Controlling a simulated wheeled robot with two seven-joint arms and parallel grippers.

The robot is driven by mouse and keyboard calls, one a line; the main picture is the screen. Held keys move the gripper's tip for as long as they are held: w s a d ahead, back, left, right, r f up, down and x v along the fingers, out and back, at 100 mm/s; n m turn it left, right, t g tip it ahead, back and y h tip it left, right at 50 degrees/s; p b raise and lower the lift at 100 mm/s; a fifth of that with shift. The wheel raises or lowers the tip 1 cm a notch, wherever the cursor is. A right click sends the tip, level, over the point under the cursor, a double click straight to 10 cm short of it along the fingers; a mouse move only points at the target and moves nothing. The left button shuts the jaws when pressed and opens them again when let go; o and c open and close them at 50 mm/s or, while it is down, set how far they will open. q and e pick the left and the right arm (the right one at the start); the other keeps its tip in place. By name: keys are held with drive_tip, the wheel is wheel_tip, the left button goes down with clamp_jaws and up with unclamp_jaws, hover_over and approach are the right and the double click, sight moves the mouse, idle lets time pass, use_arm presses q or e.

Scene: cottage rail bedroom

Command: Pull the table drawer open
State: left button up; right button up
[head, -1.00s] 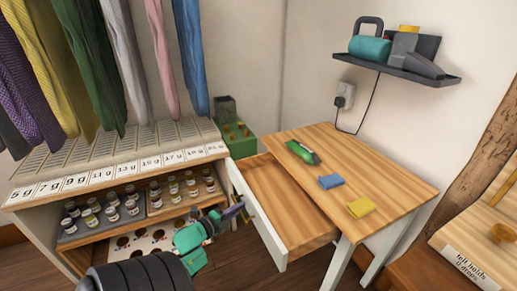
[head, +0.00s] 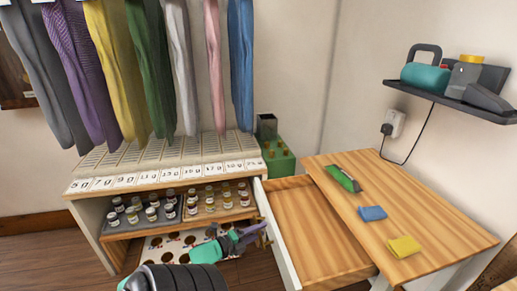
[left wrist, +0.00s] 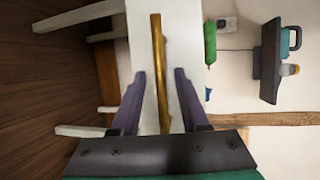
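The table (head: 405,215) has a light wooden top and white legs. Its drawer (head: 315,225) stands pulled far out on the left side, and its empty wooden inside shows. The white drawer front (head: 280,240) faces left. My left gripper (head: 260,234) is at the outer side of that front. In the left wrist view, the brass handle bar (left wrist: 158,65) runs between the two purple fingers of my left gripper (left wrist: 160,78). The fingers are spread, with gaps on both sides of the bar. My right gripper is not in view.
A shelf unit (head: 95,205) with several small jars stands left of the drawer, close to my left arm. A green crate (head: 280,160) is behind. A green tool (head: 343,178), a blue cloth (head: 373,213) and a yellow cloth (head: 403,246) lie on the tabletop.

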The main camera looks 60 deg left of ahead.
use_arm(q)
drive_tip(key=v, duration=1.4)
drive_tip(key=shift+s, duration=0.25)
drive_tip(key=shift+p, duration=0.3)
drive_tip(key=s+d+f+n+g+p, duration=0.1)
drive_tip(key=d+f+n+g, duration=0.15)
drive_tip(key=f, duration=0.35)
drive_tip(key=d+f+n+g+y+p, duration=0.1)
drive_tip(key=d+f+n, duration=0.1)
drive_tip(key=f+n, duration=0.3)
drive_tip(key=s+d+f+n+g+p, duration=0.1)
drive_tip(key=d+f+n+g, duration=0.1)
drive_tip(key=f, duration=0.5)
drive_tip(key=s+d+f+n+g+h+p, duration=0.1)
drive_tip(key=s+d+f+n+g, duration=0.1)
drive_tip(key=d+f, duration=0.4)
drive_tip(key=s+d+f+n+g+h+p, duration=0.1)
drive_tip(key=s+d+f+g, duration=0.4)
drive_tip(key=d, duration=0.6)
wheel_tip(320, 180, down, 2)
drive_tip(key=n+g+p, duration=0.1)
drive_tip(key=n+g, duration=0.1)
drive_tip(key=shift+s+d+f+n+h, duration=0.15)
drive_tip(key=shift+d+f+n+h, duration=0.1)
drive_tip(key=shift+n+h, duration=0.1)
